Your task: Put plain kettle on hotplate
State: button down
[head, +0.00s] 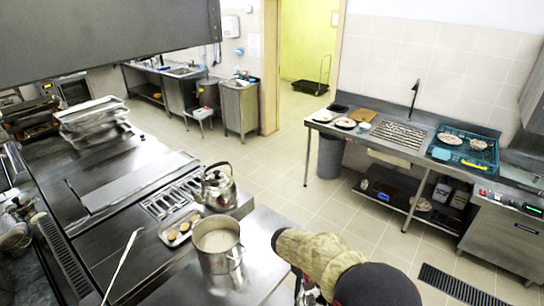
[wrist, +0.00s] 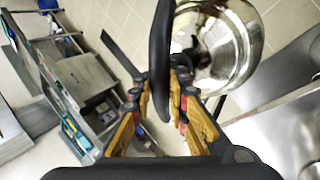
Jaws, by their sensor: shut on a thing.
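My gripper (wrist: 163,88) is shut on the black curved handle (wrist: 161,50) of a shiny steel kettle (wrist: 240,40). In the wrist view, the kettle hangs over the tiled floor beside a metal counter edge. In the head view my arm hides most of the gripper and the held kettle. Another steel kettle (head: 219,190) with a dark handle stands on the left cooking range, behind the pot. The range has flat dark and steel cooking surfaces (head: 108,232); I cannot tell which part is the hotplate.
An open steel pot (head: 217,245) stands at the range's right side, next to a small tray (head: 180,228) with round food. Stacked trays (head: 95,120) are farther back. A sink counter (head: 400,135) with a blue rack (head: 465,150) stands at right. Tiled floor between is clear.

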jog(key=shift+w+d+r+m, duration=0.15)
jog(key=shift+w+d+m, duration=0.05)
jog(key=shift+w+m, duration=0.1)
jog(key=shift+w, duration=0.15)
jog(key=shift+r, duration=0.1)
dwell(0.4)
notch_tip(320, 180, down, 24)
jog(key=b, duration=2.4)
jog(key=shift+s, duration=0.2)
